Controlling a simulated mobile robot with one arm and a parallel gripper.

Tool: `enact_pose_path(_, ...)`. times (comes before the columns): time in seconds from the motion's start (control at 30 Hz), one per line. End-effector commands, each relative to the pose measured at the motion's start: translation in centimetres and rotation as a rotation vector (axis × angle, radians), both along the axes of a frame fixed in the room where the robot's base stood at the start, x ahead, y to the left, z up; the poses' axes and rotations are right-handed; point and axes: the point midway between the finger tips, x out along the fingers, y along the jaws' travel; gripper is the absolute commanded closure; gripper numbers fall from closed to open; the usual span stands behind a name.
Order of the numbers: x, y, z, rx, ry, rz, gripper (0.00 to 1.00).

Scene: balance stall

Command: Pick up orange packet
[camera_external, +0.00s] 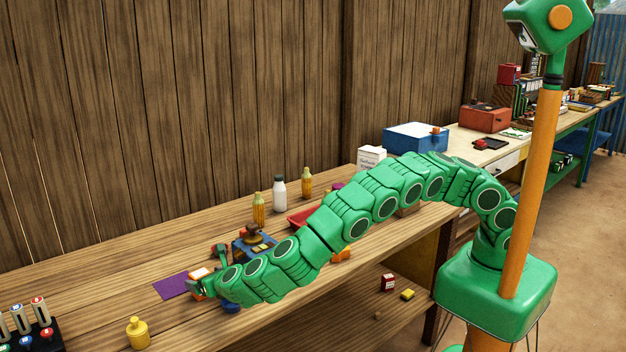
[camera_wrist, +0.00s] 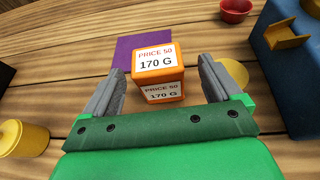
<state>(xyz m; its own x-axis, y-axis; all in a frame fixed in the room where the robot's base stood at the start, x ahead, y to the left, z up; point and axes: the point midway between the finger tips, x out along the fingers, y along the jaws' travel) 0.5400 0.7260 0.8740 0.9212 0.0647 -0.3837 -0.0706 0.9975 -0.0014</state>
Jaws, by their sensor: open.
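The orange packet (camera_wrist: 158,73) is a small box with white labels reading "PRICE 50" and "170 G". In the wrist view it stands upright just ahead of my gripper (camera_wrist: 160,85). The two grey fingers are open, one on each side of its near part, with gaps to the packet. In the external view the packet (camera_external: 199,273) shows at the end of my arm, partly hidden by my gripper (camera_external: 203,286).
A purple mat (camera_wrist: 128,48) lies just behind the packet. A yellow weight (camera_wrist: 25,140) stands at left. A blue balance (camera_wrist: 290,70) with a brass part and a red bowl (camera_wrist: 236,9) are at right. Bottles, including a white one (camera_external: 279,193), stand farther back on the table.

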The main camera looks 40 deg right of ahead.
Motion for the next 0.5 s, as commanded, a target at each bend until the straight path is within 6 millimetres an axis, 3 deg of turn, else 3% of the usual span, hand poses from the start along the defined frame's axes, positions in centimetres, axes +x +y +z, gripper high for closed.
enact_pose_path(0.5,4.3,0.6,-1.8,0.001,0.000,0.000,0.08)
